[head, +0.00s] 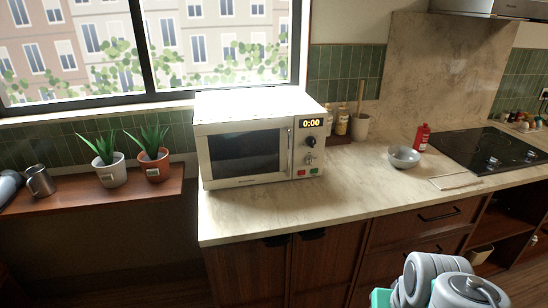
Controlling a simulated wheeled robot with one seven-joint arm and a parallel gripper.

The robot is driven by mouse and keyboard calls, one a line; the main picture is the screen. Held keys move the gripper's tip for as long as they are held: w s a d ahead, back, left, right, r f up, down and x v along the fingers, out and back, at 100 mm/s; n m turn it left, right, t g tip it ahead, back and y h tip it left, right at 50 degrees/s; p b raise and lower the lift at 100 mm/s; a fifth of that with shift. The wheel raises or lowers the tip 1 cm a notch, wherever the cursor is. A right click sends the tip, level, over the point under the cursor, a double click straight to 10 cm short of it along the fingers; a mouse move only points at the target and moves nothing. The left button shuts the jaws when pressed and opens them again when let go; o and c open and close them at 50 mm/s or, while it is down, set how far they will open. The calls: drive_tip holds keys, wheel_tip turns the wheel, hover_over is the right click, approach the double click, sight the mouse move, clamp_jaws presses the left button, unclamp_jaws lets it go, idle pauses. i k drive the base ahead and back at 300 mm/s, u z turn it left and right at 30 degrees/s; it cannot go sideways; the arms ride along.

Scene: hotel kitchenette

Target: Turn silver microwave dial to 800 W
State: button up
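A white microwave (245,145) stands on the pale marble counter with its dark-glass door shut. Below the display are two small dials, an upper dial (311,142) that looks dark and a lower dial (308,159). They are too small to tell which is silver, where they point, or any watt marks. A red and a green button sit beneath them. Only grey and teal links of my arm show at the bottom right, well away from the microwave. My gripper is not in view.
The counter (350,190) is clear in front of the microwave. To its right stand bottles, a utensil crock (359,127), a grey bowl (403,157), a red bottle (422,137) and a black hob (485,149). Two potted plants and a metal mug (41,181) sit on a wooden shelf at left.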

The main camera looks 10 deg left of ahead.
sight(309, 159)
drive_tip(key=u, duration=0.95)
drive_tip(key=i, duration=0.95)
drive_tip(key=u, duration=0.9)
